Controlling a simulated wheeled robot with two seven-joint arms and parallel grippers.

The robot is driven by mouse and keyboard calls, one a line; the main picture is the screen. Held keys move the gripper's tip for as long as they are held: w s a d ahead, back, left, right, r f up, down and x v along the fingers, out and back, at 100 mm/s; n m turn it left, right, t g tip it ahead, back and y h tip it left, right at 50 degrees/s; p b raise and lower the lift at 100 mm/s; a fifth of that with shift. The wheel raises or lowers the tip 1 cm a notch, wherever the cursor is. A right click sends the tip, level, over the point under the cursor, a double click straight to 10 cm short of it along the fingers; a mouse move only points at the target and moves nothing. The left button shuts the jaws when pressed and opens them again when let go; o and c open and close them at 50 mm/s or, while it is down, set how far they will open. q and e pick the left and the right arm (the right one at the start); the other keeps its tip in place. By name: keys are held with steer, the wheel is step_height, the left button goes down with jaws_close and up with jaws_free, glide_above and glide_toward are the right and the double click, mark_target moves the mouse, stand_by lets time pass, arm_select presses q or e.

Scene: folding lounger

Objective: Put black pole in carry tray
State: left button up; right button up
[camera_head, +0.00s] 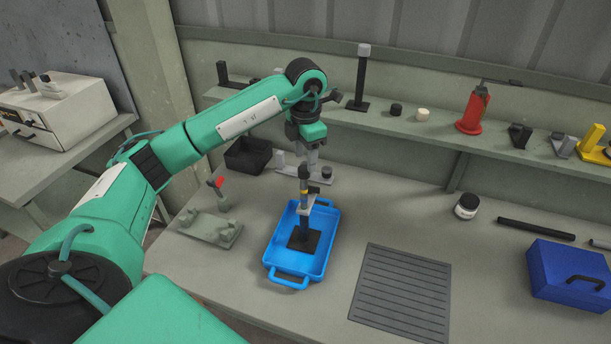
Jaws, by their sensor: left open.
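A dark upright pole (306,224) on a square black base (301,240) stands inside the blue carry tray (276,254). The tray lies on the bench with a handle at its near end. My left gripper (308,207) points down over the tray, at the upper part of this pole. It is open; whether its fingers touch the pole is too small to tell. The gripper hides the pole's top. Another black pole (361,82) with a pale top stands upright on the back shelf. A black bar (536,229) lies on the bench at the right. My right gripper is not in view.
A green fixture (209,228) is left of the tray and a black bin (248,155) behind it. A grooved dark mat (403,291) lies to the right, then a blue toolbox (568,273). A white jar (466,206) stands behind the mat. The shelf holds a red item (472,111).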

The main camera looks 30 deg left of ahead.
arm_select(q)
steer(key=shift+r+b, duration=0.5)
steer(key=shift+r, duration=1.65)
